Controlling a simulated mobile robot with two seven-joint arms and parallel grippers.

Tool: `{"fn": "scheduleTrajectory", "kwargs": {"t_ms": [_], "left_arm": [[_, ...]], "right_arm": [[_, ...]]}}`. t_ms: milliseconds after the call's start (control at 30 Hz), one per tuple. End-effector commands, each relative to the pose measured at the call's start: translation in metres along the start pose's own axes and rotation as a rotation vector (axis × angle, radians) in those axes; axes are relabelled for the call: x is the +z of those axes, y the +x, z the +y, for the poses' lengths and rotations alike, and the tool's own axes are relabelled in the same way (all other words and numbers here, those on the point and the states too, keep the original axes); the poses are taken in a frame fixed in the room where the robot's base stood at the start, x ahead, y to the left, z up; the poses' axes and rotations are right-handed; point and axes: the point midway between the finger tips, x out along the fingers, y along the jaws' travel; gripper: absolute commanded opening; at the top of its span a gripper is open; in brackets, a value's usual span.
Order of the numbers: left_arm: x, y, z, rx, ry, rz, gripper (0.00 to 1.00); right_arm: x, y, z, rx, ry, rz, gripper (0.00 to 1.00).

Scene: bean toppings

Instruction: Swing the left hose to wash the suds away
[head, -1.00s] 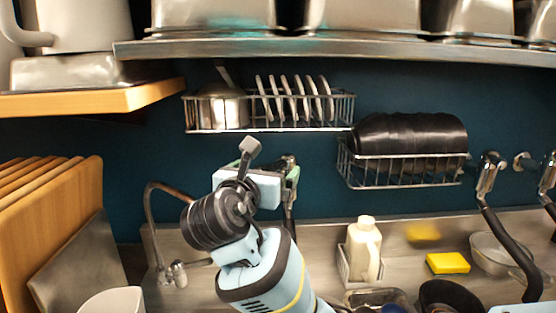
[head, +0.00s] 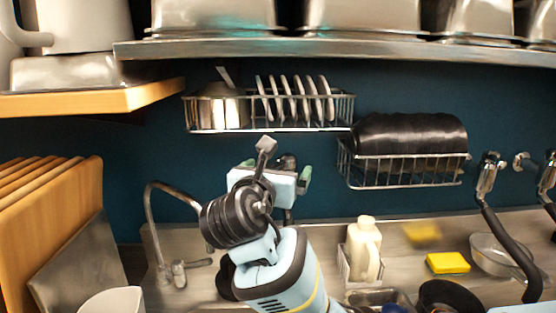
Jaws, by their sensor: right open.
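My right gripper (head: 275,171), on a pale blue arm with a black wrist, is in the middle of the head view, facing the blue back wall. It is open. A dark fitting (head: 287,160) shows just behind and between its green-tipped fingers, with a dark stem below; this looks like the left hose, mostly hidden by my gripper and wrist. I cannot tell whether the fingers touch it. No suds can be made out. My left gripper is out of view.
A curved metal tap (head: 149,212) stands left of my arm. Wire racks with plates (head: 270,130) and a black ribbed item (head: 410,136) hang above. A white bottle (head: 366,240), yellow sponge (head: 448,263) and bowl (head: 493,258) sit at right. Wooden boards (head: 75,215) stand at left.

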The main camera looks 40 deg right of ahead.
Motion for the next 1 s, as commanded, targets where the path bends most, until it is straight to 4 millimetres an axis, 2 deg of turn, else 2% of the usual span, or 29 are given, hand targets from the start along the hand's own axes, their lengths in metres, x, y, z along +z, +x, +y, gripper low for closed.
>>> {"fn": "scheduleTrajectory", "kwargs": {"t_ms": [400, 1000], "left_arm": [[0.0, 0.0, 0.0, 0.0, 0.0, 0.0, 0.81], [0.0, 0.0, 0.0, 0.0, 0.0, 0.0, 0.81]], "right_arm": [[0.0, -0.001, -0.025, 0.0, 0.0, 0.0, 1.0], [0.0, -0.001, -0.034, -0.001, 0.001, 0.001, 1.0]]}}
